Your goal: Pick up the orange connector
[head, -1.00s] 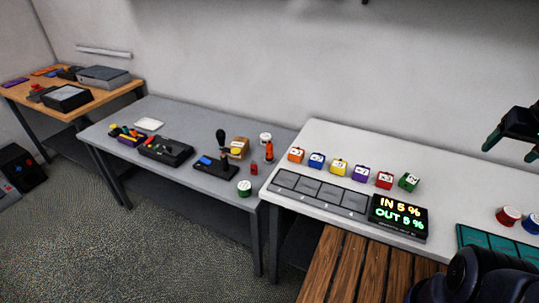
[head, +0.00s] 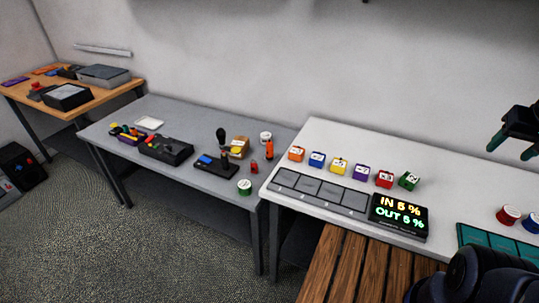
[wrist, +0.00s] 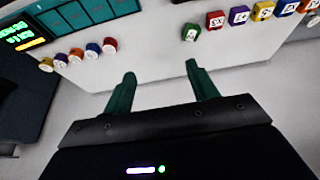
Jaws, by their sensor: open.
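The orange connector (head: 297,154) is a small block with a white label, at the left end of a row of coloured connectors on the white table (head: 330,135). In the wrist view an orange block (wrist: 309,5) is cut by the top right corner. My gripper (head: 509,148) is open and empty at the right edge of the head view, well to the right of the orange connector. In the wrist view its two green fingers (wrist: 160,73) are apart with only pale surface between them.
Blue (head: 317,160), yellow (head: 339,166), purple (head: 361,172), red (head: 384,179) and green (head: 409,181) connectors share the row. In front are a grey sectioned tray (head: 318,190) and a lit display (head: 399,215). Red (head: 508,215) and blue spools stand by a teal tray (head: 488,238).

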